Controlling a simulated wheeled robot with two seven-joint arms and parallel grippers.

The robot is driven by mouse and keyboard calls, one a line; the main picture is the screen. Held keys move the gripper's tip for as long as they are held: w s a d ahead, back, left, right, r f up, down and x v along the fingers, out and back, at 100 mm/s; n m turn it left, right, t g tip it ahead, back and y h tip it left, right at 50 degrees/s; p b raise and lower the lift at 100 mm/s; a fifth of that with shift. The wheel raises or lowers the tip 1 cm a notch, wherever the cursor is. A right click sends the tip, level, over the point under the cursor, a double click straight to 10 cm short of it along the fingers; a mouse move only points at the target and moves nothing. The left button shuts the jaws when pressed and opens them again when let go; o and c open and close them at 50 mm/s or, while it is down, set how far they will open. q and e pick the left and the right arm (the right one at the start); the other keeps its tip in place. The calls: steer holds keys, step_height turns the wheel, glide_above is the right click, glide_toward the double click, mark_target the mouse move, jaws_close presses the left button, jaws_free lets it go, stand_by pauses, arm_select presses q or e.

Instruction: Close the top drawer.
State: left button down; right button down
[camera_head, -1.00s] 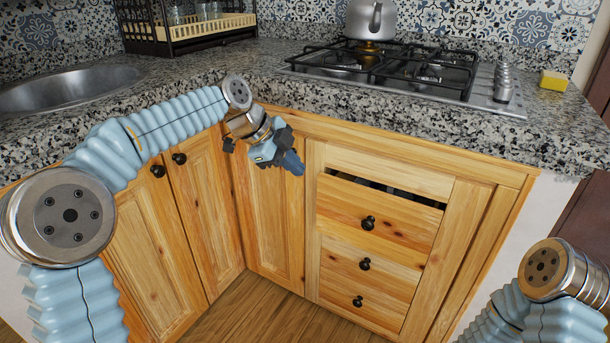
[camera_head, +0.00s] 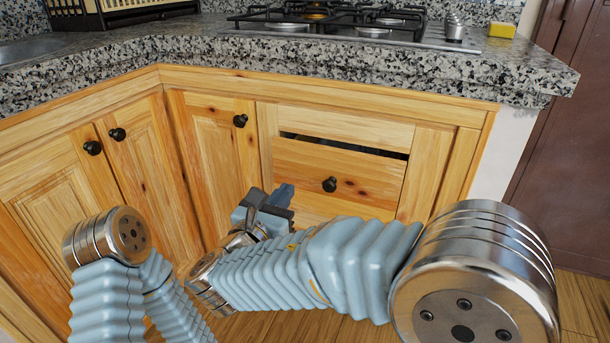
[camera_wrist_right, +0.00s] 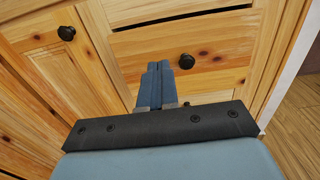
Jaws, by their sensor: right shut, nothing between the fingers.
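The top drawer (camera_head: 375,177) is a wooden front with a round black knob (camera_head: 330,184). It stands slightly open, with a dark gap along its top edge. The drawer also shows in the right wrist view (camera_wrist_right: 225,52), with its knob (camera_wrist_right: 186,61) just right of the fingertips. My right gripper (camera_head: 279,197) is shut and empty, left of and below the knob in the head view. In the right wrist view its fingers (camera_wrist_right: 158,72) point at the drawer front; I cannot tell whether they touch. My left gripper is out of view; only its arm shows at lower left.
Wooden cabinet doors (camera_head: 215,150) with black knobs are left of the drawer. A granite counter (camera_head: 330,75) with a gas stove (camera_head: 350,22) overhangs above. My right arm hides the lower drawers. Wooden floor (camera_head: 570,305) is open at the right.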

mark_target(316, 152)
steer(key=x, duration=1.3)
steer(key=shift+w+d+b, duration=0.1)
steer(key=shift+w+b, duration=0.25)
steer(key=shift+w, duration=0.1)
steer(key=shift+w+d, duration=0.15)
steer(key=shift+w, duration=0.15)
steer(key=p+x, duration=0.1)
steer(key=x, duration=0.3)
steer(key=shift+w+d+r, duration=0.1)
steer(key=shift+d+r, duration=0.1)
